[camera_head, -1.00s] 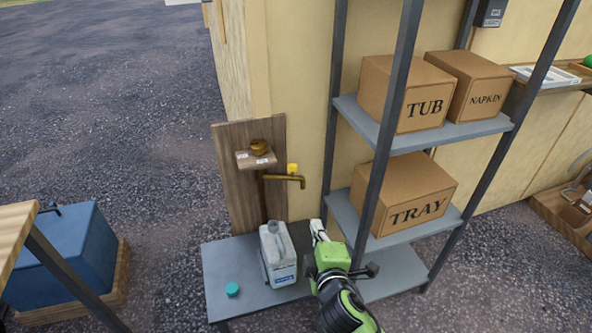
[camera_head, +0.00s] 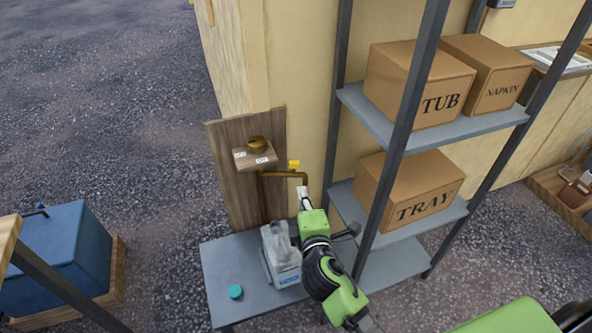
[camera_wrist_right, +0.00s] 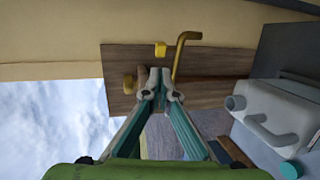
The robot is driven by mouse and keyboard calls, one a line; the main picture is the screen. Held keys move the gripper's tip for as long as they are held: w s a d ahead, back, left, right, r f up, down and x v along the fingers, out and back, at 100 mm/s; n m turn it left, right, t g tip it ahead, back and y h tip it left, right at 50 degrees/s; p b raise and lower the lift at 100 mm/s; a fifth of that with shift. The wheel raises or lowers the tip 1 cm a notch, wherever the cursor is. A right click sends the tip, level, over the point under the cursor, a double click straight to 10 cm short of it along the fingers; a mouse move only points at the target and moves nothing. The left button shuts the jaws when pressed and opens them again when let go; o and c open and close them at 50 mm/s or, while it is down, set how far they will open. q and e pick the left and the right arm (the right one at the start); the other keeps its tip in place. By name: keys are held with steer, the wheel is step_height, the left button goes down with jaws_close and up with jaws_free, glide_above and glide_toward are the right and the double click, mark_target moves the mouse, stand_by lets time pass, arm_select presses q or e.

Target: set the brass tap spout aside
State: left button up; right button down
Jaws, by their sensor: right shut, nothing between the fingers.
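The brass tap spout (camera_head: 284,174) is a bent pipe on the wooden backboard (camera_head: 228,190), with a yellow handle (camera_head: 294,163) above it. In the right wrist view the spout (camera_wrist_right: 179,58) curves beside the fingers. My right gripper (camera_head: 303,194) is shut and empty, its tips just below the spout's outer end in the head view; I cannot tell if they touch it. The wrist view also shows the shut fingertips (camera_wrist_right: 160,82). My left gripper is not in view.
A pale canister (camera_head: 285,262) stands on the low grey bench (camera_head: 225,272) below, near a teal cap (camera_head: 235,291). A brass knob (camera_head: 257,144) sits on a small labelled ledge. A shelf post (camera_head: 400,130) and boxes, including the TRAY box (camera_head: 420,208), stand close on the right.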

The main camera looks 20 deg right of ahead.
mark_target(295, 165)
steer(key=x, duration=1.1)
steer(key=shift+f, duration=0.1)
steer(key=shift+s, duration=0.1)
steer(key=shift+w+d+r+n+p, duration=0.25)
steer(key=shift+w+n+p, duration=0.05)
steer(key=shift+p, duration=0.25)
steer(key=w+y, duration=0.1)
steer(key=w+d+n+y, duration=0.1)
steer(key=w+d+y, duration=0.1)
steer(key=shift+w+f+n+p, duration=0.3)
steer(key=shift+w+n+p, duration=0.05)
steer(key=shift+w+n, duration=0.05)
steer(key=shift+r, duration=0.15)
